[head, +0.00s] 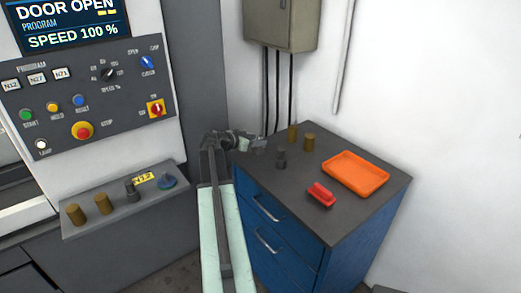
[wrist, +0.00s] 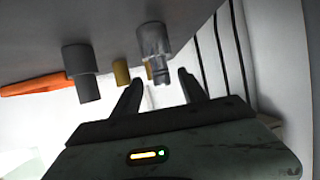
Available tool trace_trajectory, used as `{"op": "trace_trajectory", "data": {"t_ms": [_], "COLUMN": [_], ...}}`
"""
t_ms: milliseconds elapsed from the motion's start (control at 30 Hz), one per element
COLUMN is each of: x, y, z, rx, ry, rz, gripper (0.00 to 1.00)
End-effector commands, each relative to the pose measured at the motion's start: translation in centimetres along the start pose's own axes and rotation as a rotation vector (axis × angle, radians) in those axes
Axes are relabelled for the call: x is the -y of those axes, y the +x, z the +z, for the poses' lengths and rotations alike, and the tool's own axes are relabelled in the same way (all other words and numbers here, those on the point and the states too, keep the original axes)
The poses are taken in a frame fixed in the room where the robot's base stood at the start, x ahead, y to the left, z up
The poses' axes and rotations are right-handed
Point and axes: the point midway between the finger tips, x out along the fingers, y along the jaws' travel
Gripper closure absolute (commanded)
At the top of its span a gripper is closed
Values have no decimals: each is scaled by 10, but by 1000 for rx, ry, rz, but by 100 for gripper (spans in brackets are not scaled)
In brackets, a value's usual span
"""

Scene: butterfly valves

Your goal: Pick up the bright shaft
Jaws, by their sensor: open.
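The bright shaft (wrist: 155,45) is a shiny stepped metal piece. In the wrist view, which shows the cabinet top inverted, it stands beyond my gripper (wrist: 160,82), roughly in line with the gap between the fingers. The fingers are apart and nothing is held between them. In the head view my gripper (head: 246,142) is at the left rear edge of the blue cabinet's top, and the shaft (head: 259,146) is partly lost beside it. I cannot tell the exact distance between them.
A dark shaft (head: 281,157) and two brass pieces (head: 292,133) (head: 309,142) stand close by on the cabinet top (head: 345,210). An orange tray (head: 355,174) and a red part (head: 321,195) lie to the right. A machine shelf (head: 118,212) with several parts is at left.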

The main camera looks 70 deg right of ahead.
Motion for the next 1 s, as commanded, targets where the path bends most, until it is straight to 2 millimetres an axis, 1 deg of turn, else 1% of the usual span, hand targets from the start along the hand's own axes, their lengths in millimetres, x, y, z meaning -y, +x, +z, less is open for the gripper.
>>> {"op": "trace_trajectory", "data": {"t_ms": [33, 167, 233, 400, 500, 700, 733, 767, 800, 867, 900, 1000], "x": [1, 0, 0, 2, 2, 1, 1, 1, 1, 1, 1, 1], "y": [8, 11, 17, 47, 60, 61, 61, 61, 61, 61, 61, 62], "z": [3, 2, 4, 13, 10, 7, 7, 7, 7, 7, 7, 7], "rx": [0, 1, 1, 1, 1, 1, 1, 1, 2, 2, 2, 2], "ry": [1, 0, 0, 0, -1, -1, -1, -1, -1, -1, -1, -1], "rz": [1, 1, 2, 2, 3, 1, 1, 1, 1, 1, 1, 2], "gripper": [50, 50, 50, 50, 50, 50, 53, 61, 72, 89, 100, 100]}}
